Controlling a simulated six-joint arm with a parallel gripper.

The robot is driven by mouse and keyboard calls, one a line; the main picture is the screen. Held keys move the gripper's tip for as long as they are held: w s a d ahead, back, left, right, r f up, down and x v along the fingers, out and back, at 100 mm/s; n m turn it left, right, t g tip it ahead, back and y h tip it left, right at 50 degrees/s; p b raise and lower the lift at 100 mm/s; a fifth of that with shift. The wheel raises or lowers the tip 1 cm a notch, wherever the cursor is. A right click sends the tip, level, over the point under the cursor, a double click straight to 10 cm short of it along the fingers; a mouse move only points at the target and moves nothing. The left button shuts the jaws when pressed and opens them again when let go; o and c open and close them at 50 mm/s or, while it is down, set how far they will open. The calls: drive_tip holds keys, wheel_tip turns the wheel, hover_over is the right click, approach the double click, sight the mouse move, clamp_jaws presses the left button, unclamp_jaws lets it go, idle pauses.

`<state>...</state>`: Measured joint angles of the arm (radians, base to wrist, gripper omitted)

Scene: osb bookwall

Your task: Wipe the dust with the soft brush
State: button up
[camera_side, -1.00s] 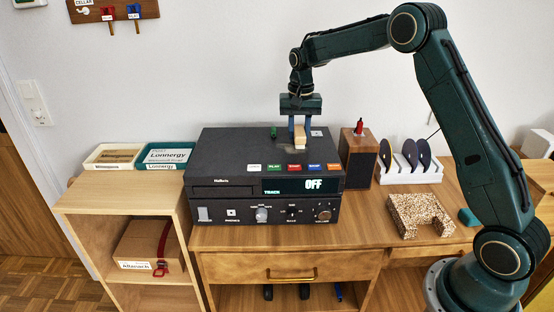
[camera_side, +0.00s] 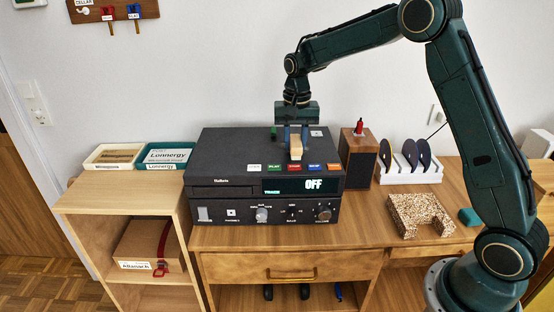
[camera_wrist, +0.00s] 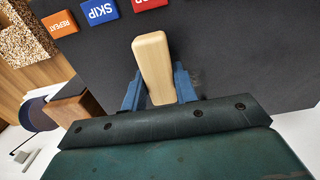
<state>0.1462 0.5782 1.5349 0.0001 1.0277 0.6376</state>
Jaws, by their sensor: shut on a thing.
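My gripper (camera_side: 296,141) is shut on the soft brush's pale wooden handle (camera_side: 296,150), over the top of the black player (camera_side: 228,148). In the wrist view the wooden handle (camera_wrist: 153,62) stands between the blue fingers of my gripper (camera_wrist: 158,88). The brush's bristles are hidden. I cannot tell whether the brush touches the player's top. No dust can be made out on the dark top face.
Coloured buttons, including the blue SKIP (camera_wrist: 99,11), line the player's front top edge. A wooden box (camera_side: 357,158) and a white rack with dark discs (camera_side: 408,174) stand to the right. A speckled block (camera_side: 419,214) lies on the desk. Trays (camera_side: 165,155) stand left.

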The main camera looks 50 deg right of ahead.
sight(284, 154)
drive_tip(key=shift+s+a, duration=0.3)
drive_tip(key=shift+s, duration=0.05)
drive_tip(key=shift+w+a, duration=0.45)
drive_tip(key=shift+a, duration=0.05)
drive_tip(key=shift+w+d, duration=0.1)
drive_tip(key=shift+w, duration=0.15)
drive_tip(key=shift+w+d, duration=2.35)
drive_tip(key=shift+d, duration=0.05)
drive_tip(key=shift+w+a, duration=0.4)
drive_tip(key=shift+a, duration=0.3)
drive_tip(key=shift+s+a, duration=2.45)
drive_tip(key=shift+s, duration=0.05)
wheel_tip(284, 154, up, 8)
drive_tip(key=shift+d+r, duration=0.1)
drive_tip(key=shift+d, duration=0.05)
